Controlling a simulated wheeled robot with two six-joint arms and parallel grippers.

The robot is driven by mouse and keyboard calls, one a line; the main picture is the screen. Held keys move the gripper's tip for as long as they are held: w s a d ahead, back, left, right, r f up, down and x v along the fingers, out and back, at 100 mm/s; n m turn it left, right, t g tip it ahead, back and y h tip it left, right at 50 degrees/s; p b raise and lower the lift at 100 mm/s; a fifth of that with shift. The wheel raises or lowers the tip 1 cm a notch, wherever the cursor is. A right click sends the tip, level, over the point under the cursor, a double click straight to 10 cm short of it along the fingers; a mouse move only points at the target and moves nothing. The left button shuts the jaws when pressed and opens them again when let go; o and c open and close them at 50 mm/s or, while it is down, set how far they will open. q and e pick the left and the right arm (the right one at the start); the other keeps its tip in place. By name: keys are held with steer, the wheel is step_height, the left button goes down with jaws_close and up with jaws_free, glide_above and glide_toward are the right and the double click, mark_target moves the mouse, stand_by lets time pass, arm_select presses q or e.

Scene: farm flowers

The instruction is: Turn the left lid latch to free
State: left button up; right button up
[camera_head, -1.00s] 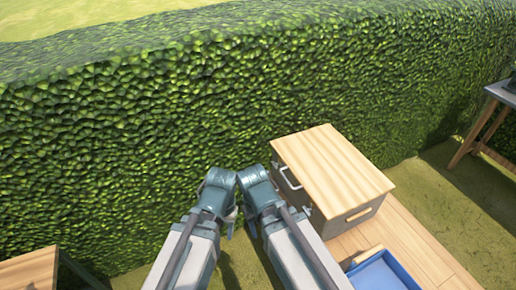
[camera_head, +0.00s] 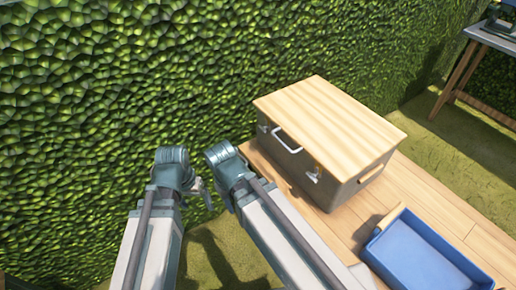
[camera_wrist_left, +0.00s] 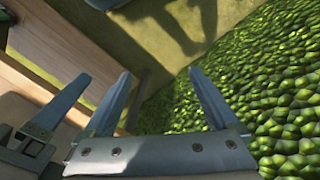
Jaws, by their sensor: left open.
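A grey box (camera_head: 327,188) with a pale wooden lid (camera_head: 330,120) stands right of my arms. Its side facing them has a white handle (camera_head: 287,140), a small latch at the right (camera_head: 314,175) and a small, partly shaded latch at the left (camera_head: 263,128). Whether either latch is turned is too small to tell. My left gripper (camera_head: 197,188) is open and empty in front of the hedge, left of the box and apart from it. Its two spread fingers show in the left wrist view (camera_wrist_left: 160,75). My right gripper (camera_head: 230,198) is between it and the box, its fingers mostly hidden.
A blue tray (camera_head: 412,262) lies on the wooden deck (camera_head: 445,215) right of and nearer than the box. A tall hedge (camera_head: 130,80) stands close behind. A table (camera_head: 490,40) is at the far right. Grass shows between arms and deck.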

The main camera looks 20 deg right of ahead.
arm_select(q)
steer(key=w+d+f+m+h+b, duration=0.2)
steer(key=w+d+f+h+b, duration=0.1)
steer(key=f+b, duration=0.3)
steer(key=m+t+h+b, duration=0.6)
steer(key=m+h+b, duration=0.2)
steer(key=h, duration=0.5)
glide_toward(261, 129)
steer(key=x, duration=0.9)
steer(key=shift+f, duration=0.1)
arm_select(e)
step_height(261, 129, down, 17)
steer(key=shift+d+f, duration=0.1)
arm_select(q)
steer(key=c, duration=1.4)
